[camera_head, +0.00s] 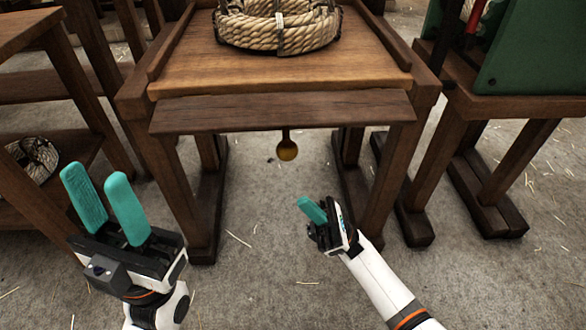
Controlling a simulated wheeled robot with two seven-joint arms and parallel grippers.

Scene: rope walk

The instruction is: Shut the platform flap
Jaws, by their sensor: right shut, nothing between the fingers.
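The platform flap (285,111) is a dark wooden board along the front edge of the wooden platform (200,82). It is tilted down and outward from that edge. A round brass-coloured knob or weight (287,150) hangs on a short stem below the flap's middle. My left gripper (106,203) is open and empty, with teal fingers pointing up, at the lower left and apart from the flap. My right gripper (310,209) is shut and empty, below and in front of the flap, touching nothing that I can see.
A coil of rope (278,27) lies on the platform. A wooden shelf (62,165) with another rope coil (32,158) stands at the left. A green machine (535,55) sits on a wooden bench at the right. The straw-strewn floor (255,235) is open between my grippers.

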